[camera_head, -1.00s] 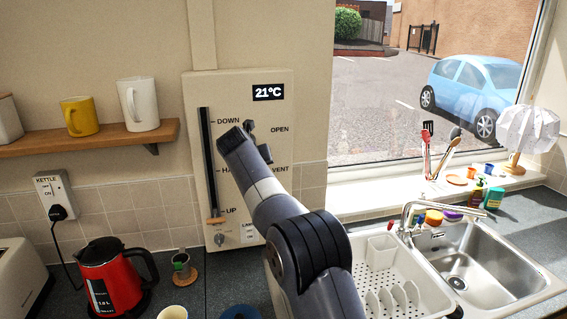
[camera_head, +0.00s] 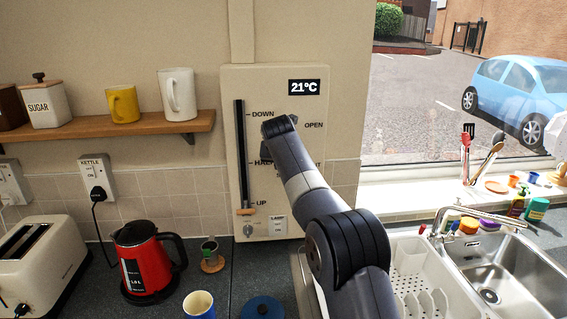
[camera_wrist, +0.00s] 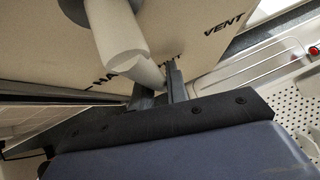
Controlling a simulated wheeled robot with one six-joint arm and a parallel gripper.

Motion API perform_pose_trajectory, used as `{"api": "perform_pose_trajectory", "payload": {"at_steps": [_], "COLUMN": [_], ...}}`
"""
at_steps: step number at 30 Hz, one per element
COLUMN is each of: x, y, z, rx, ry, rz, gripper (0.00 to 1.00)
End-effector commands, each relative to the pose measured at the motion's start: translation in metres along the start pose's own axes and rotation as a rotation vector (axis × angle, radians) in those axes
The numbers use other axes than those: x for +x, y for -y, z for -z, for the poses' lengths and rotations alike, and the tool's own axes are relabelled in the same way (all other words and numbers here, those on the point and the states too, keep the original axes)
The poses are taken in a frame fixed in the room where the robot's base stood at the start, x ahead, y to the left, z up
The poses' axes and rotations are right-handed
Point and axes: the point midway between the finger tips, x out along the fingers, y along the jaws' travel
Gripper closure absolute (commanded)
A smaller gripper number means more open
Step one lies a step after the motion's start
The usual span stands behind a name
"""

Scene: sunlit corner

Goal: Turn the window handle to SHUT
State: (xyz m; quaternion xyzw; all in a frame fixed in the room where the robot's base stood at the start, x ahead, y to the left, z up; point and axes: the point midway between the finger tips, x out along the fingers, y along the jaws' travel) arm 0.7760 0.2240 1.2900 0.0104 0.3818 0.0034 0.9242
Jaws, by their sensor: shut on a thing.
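The window handle (camera_wrist: 122,45) shows in the wrist view as a pale, rounded lever running from a round grey hub at the top down to my fingers. My gripper (camera_wrist: 158,92) is shut on its lower end. The lever tip lies beside a partly hidden label ending in "UT", between "HA" and VENT. In the head view the cream panel (camera_head: 235,85) stands on the wall with the labels OPEN, DOWN and UP. My arm covers the handle and most of VENT there, so its exact angle cannot be read.
A slider (camera_head: 245,211) sits at UP on the panel's left. A red kettle (camera_head: 145,262), a toaster (camera_head: 40,262) and a blue-and-white mug (camera_head: 198,304) stand on the counter. The sink (camera_head: 500,265) and dish rack (camera_head: 412,255) are at right.

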Motion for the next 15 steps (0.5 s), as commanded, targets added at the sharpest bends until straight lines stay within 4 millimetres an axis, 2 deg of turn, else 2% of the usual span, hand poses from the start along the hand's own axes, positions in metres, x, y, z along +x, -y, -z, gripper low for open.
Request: {"api": "perform_pose_trajectory", "payload": {"at_steps": [4, 5, 12, 15], "x": [0.0002, 0.0002, 0.0001, 0.0000], "y": [-0.0009, -0.0009, -0.0007, -0.0005], "z": [0.0007, 0.0007, 0.0005, 0.0003], "rx": [0.002, 0.002, 0.001, 0.001], "ry": [-0.002, -0.002, -0.001, -0.001], "rz": [-0.002, -0.002, -0.001, -0.001], "gripper": [1.00, 0.82, 0.63, 0.63]}}
